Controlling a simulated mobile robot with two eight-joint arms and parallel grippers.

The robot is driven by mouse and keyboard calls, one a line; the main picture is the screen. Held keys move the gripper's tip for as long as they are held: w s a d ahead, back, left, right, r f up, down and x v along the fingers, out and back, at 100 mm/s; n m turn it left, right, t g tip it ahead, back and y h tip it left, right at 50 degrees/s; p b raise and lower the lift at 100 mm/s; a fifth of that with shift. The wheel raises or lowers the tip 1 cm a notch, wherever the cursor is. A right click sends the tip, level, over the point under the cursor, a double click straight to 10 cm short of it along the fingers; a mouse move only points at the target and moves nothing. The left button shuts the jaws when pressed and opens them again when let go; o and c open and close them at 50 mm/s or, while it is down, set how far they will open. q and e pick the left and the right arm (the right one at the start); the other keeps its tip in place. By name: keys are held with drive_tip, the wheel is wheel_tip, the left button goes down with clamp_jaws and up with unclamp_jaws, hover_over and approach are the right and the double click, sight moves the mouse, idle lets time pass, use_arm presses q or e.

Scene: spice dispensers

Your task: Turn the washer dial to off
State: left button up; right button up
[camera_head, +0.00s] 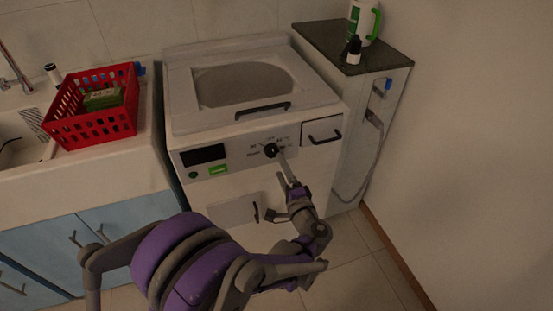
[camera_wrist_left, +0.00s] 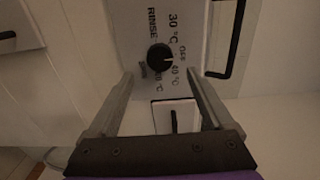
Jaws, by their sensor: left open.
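The washer (camera_head: 245,185) is a white top-loading machine with a front control panel. Its black round dial (camera_head: 271,150) sits on the panel, ringed by printed labels. In the left wrist view the dial (camera_wrist_left: 160,57) has a small light mark on its right side, towards the 40 °C label; the OFF label is up and to the right. My left gripper (camera_head: 284,165) is at the panel, just right of and below the dial. In the left wrist view its open fingers (camera_wrist_left: 160,74) lie either side of the dial's line, with nothing between them. Contact with the dial cannot be told.
A display (camera_head: 203,155) and a green button (camera_head: 218,169) are left of the dial. A drawer handle (camera_head: 322,139) is to its right, and a lower hatch handle (camera_head: 255,212) is below. A red basket (camera_head: 92,108) stands on the left counter. A dark-topped cabinet (camera_head: 340,62) stands right.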

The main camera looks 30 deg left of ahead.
use_arm(q)
drive_tip(key=v, duration=0.4)
drive_tip(key=shift+s+d, duration=0.25)
drive_tip(key=shift+d, duration=0.1)
